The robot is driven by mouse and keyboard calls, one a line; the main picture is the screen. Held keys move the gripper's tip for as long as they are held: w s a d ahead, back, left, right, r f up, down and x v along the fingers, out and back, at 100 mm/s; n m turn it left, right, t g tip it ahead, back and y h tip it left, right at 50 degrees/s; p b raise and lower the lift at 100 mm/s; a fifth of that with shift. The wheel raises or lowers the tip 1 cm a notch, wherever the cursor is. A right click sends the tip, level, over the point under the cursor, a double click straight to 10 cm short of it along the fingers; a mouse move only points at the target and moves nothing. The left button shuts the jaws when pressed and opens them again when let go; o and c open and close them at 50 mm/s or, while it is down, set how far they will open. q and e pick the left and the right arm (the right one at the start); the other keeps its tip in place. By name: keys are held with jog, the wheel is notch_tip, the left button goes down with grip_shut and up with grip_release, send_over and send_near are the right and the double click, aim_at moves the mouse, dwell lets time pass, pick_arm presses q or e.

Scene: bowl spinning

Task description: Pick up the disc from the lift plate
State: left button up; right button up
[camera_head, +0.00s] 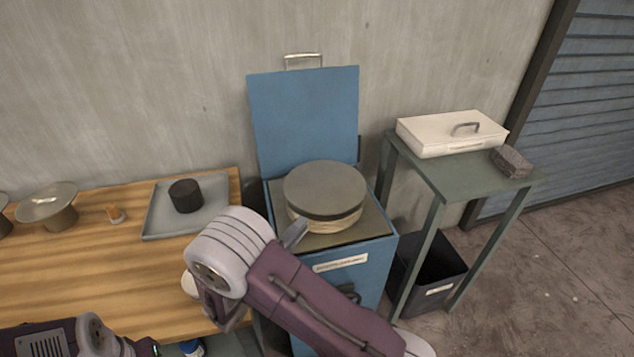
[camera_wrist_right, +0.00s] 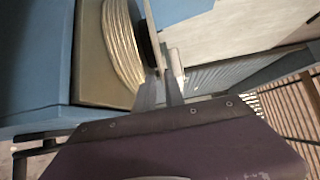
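A round grey disc (camera_head: 325,188) lies flat over a stack of cream discs (camera_head: 322,224) on the lift plate (camera_head: 365,232) of an open blue cabinet. In the right wrist view, the cream stack (camera_wrist_right: 124,45) and the thin edge of the grey disc (camera_wrist_right: 153,38) show, with a dark gap between them. My right gripper (camera_head: 298,228) is at the near left rim of the grey disc. In the wrist view its narrow fingers (camera_wrist_right: 161,88) reach that rim; whether they grip it is unclear. My left arm shows at the lower left; its fingers are out of view.
The cabinet's blue lid (camera_head: 305,120) stands up behind the stack. At left, a wooden table (camera_head: 90,265) holds a grey tray (camera_head: 160,222) with a black cylinder (camera_head: 186,195). At right, a green stand (camera_head: 440,178) carries a white lidded box (camera_head: 450,135) above a dark bin (camera_head: 440,265).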

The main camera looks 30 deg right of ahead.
aim_at(320, 206)
jog(key=x, duration=0.4)
jog(key=shift+f, duration=0.1)
jog(key=shift+d+b, duration=0.3)
jog(key=x, duration=0.5)
jog(key=shift+s+b, duration=0.1)
jog(key=shift+b, duration=0.3)
jog(key=shift+a, duration=0.1)
grip_shut()
dwell(0.5)
